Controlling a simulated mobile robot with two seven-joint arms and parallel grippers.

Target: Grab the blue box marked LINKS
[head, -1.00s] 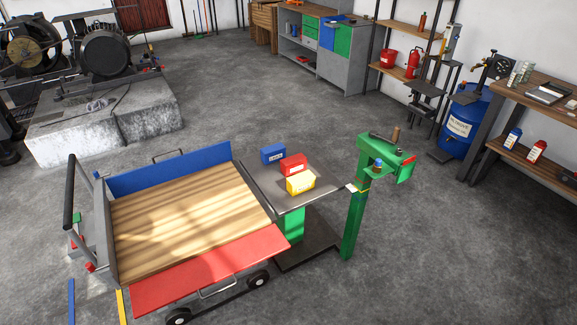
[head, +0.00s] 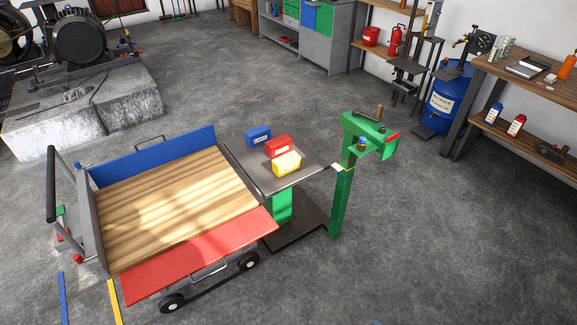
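The blue box (head: 258,135) stands at the back left of a small dark table top (head: 304,164) on a green pedestal. It has a white label, too small to read surely now. A red box (head: 278,146) stands just in front of it to the right, and a yellow box (head: 286,163) stands in front of the red one. Neither of my grippers shows in the head view.
A flat cart (head: 170,205) with a wooden deck, a blue far side and a red near flap stands left against the table. A green post (head: 342,190) with a tool on top stands right. A blue barrel (head: 446,98) stands further back. Floor in front is open.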

